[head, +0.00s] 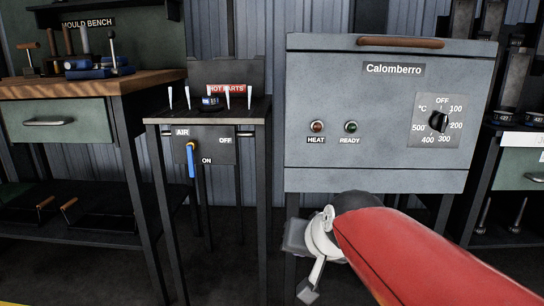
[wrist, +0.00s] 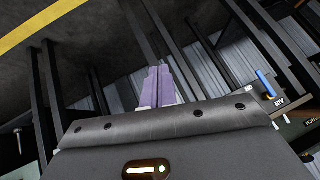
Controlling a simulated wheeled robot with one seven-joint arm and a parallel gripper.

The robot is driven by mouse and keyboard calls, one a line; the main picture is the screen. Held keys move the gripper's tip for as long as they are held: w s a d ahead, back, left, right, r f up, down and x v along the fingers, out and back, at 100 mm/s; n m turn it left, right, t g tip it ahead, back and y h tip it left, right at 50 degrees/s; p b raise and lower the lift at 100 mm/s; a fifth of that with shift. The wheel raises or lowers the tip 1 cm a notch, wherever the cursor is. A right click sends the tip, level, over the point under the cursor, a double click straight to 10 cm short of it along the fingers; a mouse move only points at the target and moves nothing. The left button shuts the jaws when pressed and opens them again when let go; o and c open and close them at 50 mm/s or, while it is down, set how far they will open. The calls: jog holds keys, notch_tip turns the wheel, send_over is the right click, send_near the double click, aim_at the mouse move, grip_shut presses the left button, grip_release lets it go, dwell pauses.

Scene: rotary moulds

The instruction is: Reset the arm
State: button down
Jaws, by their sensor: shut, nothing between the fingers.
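My red arm (head: 400,250) reaches in from the lower right of the head view. My gripper (head: 308,291) hangs at its end, pointing down in front of the lower part of the grey Calomberro oven. In the wrist view its purple fingers (wrist: 159,75) lie side by side, shut and empty. They touch nothing that I can see. Dark legs and floor lie beyond them.
The Calomberro oven (head: 390,115) stands right of centre, with a dial (head: 438,121) reading near OFF. A hot parts stand (head: 212,113) with a blue air lever (head: 191,160) is left of it. The mould bench (head: 90,82) stands far left.

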jog(key=s+d+f+g+h, duration=0.1)
jog(key=s+d+f, duration=0.2)
jog(key=s, duration=0.2)
jog(key=s+d+f+n+g+h, duration=0.1)
jog(key=s+d+f, duration=0.1)
jog(key=s+d, duration=0.3)
jog(key=s+d+f+h, duration=0.1)
jog(key=s+d+f, duration=0.15)
jog(key=s, duration=0.35)
notch_tip(320, 180, up, 13)
jog(key=p, duration=1.3)
jog(key=shift+w+a, duration=0.15)
jog(key=shift+w, duration=0.05)
